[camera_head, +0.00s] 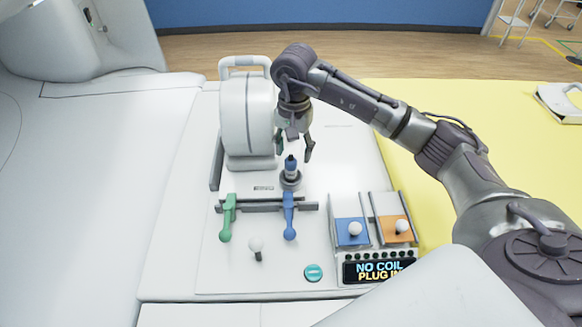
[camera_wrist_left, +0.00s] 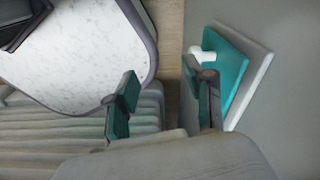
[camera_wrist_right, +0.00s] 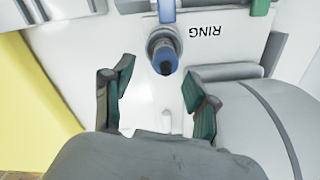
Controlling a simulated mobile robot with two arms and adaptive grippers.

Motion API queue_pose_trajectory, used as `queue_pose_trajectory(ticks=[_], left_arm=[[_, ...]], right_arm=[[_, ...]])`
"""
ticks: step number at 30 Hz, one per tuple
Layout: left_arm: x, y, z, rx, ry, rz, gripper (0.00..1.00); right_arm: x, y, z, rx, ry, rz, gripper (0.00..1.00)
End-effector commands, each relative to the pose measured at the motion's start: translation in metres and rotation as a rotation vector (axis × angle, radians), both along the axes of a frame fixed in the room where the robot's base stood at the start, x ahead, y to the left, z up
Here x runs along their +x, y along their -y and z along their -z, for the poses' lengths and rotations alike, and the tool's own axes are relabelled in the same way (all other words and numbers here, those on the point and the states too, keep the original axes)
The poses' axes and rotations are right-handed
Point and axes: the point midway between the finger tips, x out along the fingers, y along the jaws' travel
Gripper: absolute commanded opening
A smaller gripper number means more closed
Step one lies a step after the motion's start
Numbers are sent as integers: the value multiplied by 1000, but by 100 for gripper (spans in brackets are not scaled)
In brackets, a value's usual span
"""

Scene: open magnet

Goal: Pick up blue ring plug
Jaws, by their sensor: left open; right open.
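The blue ring plug (camera_head: 291,166) stands upright in a grey round socket on the white panel, behind the blue lever. In the right wrist view the plug (camera_wrist_right: 165,58) shows end-on, beyond and between the fingertips. My right gripper (camera_head: 294,147) is open and empty, just behind and above the plug in the head view. Its fingers (camera_wrist_right: 158,95) are apart and do not touch the plug. My left gripper (camera_wrist_left: 160,100) is open and empty, away from the panel, and is not in the head view.
A white ring-shaped coil housing (camera_head: 248,115) stands left of the plug, close to my right gripper. A green lever (camera_head: 227,218) and a blue lever (camera_head: 289,218) are in front. A display (camera_head: 379,270) reads "NO COIL PLUG IN". A yellow surface (camera_head: 440,110) lies right.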

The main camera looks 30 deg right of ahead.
Motion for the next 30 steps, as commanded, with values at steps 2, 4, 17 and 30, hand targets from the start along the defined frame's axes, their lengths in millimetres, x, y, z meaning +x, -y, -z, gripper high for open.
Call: queue_pose_trajectory(ticks=[2, 4, 17, 30], left_arm=[[-1, 0, -2, -1, -1, 0, 53], [-1, 1, -3, -1, -2, -1, 53], [-5, 2, -27, -1, -8, -1, 53], [-5, 2, -26, -1, -9, -1, 53]], right_arm=[[0, 0, 6, 0, -1, 1, 58], [0, 0, 10, 0, 0, 1, 58], [1, -6, 60, 1, -1, 2, 58], [2, -5, 61, 0, 1, 1, 25]])
